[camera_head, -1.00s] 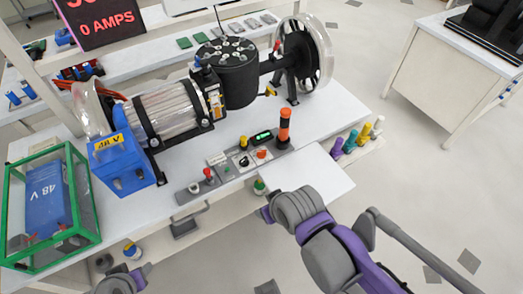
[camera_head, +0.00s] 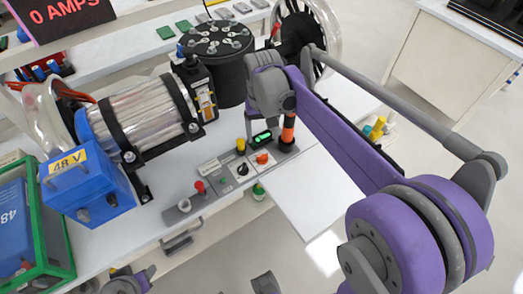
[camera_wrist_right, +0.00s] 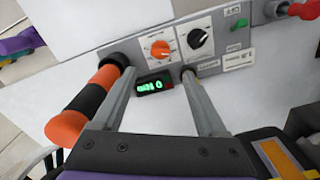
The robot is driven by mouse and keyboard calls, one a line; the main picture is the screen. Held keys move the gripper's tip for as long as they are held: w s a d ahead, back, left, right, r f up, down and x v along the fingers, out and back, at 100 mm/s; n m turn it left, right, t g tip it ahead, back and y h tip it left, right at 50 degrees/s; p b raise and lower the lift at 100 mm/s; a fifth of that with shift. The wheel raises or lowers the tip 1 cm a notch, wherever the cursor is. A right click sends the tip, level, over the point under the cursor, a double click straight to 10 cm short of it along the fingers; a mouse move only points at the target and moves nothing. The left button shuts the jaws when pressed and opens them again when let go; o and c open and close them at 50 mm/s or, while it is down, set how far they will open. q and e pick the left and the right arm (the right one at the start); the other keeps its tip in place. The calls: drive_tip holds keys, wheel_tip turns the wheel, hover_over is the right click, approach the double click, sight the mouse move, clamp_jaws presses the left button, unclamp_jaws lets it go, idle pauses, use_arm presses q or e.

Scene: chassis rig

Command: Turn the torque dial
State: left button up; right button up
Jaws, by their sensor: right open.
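A control strip on the bench carries two dials: an orange one (camera_head: 262,158) and a black one (camera_head: 242,169). I cannot read which is the torque dial. In the right wrist view the orange dial (camera_wrist_right: 160,48) and black dial (camera_wrist_right: 197,38) sit on white plates just beyond my right gripper (camera_wrist_right: 158,74). Its two fingers are apart and empty, over the strip, one on each side of the small green-lit display (camera_wrist_right: 153,86). In the head view this gripper is mostly hidden behind its own wrist.
An orange-black signal tower (camera_head: 288,132) stands beside the display, close to my right fingers. A red button (camera_head: 199,187) and yellow button (camera_head: 241,145) rise from the strip. A motor (camera_head: 160,110), black drum (camera_head: 217,62) and blue 48 V box (camera_head: 88,188) stand behind and left.

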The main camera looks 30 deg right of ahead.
sight(262, 155)
wheel_tip(262, 155, down, 10)
drive_tip(key=shift+s+r+b, duration=0.1)
drive_tip(key=shift+r+b, duration=0.05)
drive_tip(key=shift+b, duration=0.6)
clamp_jaws()
